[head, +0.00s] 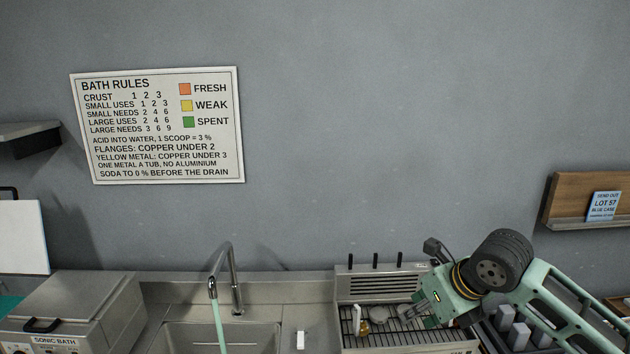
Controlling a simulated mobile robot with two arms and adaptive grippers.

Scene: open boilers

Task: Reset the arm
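My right arm (545,300) is mint green with a black, wheel-like joint. It reaches in from the lower right and bends to the left. My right gripper (428,303) is over the right part of a wire rack (400,338) beside the sink. The fingers are small and partly hidden, so I cannot tell if they are open or shut. Small metal parts lie on the rack, a brass-coloured one (364,326) and a grey one (378,314) among them. My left gripper is not in view.
A sink (245,336) with a tall tap (235,285) stands left of the rack. A sonic bath (85,300) is at the lower left. A wooden shelf (570,200) with a blue card juts out at right. A bath rules sign (160,125) hangs on the wall.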

